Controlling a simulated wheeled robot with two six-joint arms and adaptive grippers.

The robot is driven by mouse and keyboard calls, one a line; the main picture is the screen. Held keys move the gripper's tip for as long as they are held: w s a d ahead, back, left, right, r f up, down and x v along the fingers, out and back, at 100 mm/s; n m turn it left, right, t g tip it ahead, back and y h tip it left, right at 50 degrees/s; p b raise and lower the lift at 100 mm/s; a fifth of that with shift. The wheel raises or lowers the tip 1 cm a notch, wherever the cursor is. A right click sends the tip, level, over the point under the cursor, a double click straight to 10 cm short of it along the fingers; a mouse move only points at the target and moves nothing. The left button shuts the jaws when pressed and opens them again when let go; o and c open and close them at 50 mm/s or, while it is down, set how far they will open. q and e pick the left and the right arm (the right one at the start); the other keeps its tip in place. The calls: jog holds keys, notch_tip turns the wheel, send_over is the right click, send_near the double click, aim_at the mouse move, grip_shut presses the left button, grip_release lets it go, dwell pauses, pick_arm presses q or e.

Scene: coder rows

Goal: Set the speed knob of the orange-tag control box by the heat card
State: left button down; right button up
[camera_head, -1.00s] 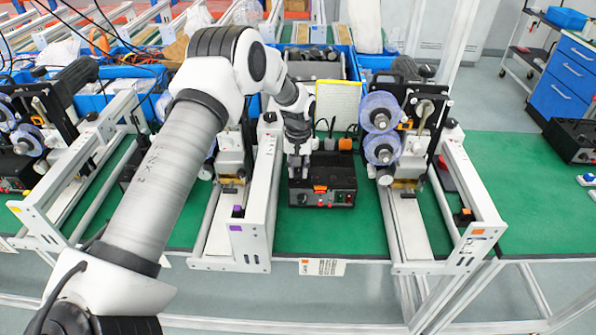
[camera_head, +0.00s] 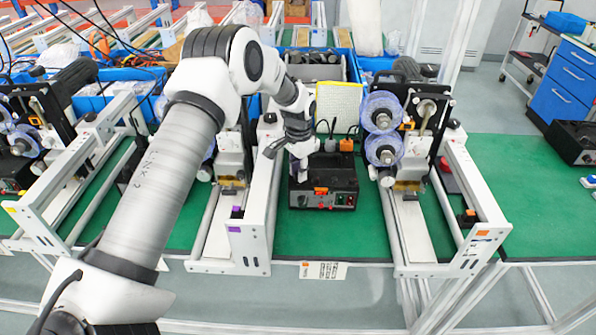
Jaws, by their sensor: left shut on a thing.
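The black control box (camera_head: 343,190) with an orange tag (camera_head: 321,191) on its front face stands on the green table top between two machine frames. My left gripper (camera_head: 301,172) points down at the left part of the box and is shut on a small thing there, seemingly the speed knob. The fingers hide the knob, so its setting cannot be read. A white card (camera_head: 323,271) with an orange mark and dark print sits at the table's front edge; its text is too small to read. My right gripper is not in view.
A pale yellow panel (camera_head: 339,107) stands behind the box. Machine frames with white rails rise on both sides, the right one (camera_head: 474,236) with an orange tag, the left one (camera_head: 236,228) with a purple tag. Green table in front of the box is clear.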

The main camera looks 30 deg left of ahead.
pick_arm(q)
jog(key=shift+f+m, duration=0.15)
jog(key=shift+m, duration=0.25)
jog(key=c, duration=0.9)
grip_release()
jog(key=shift+c, duration=0.2)
jog(key=shift+w+f, duration=0.15)
jog(key=shift+w, duration=0.1)
notch_tip(320, 180, up, 12)
jog(key=shift+a, duration=0.1)
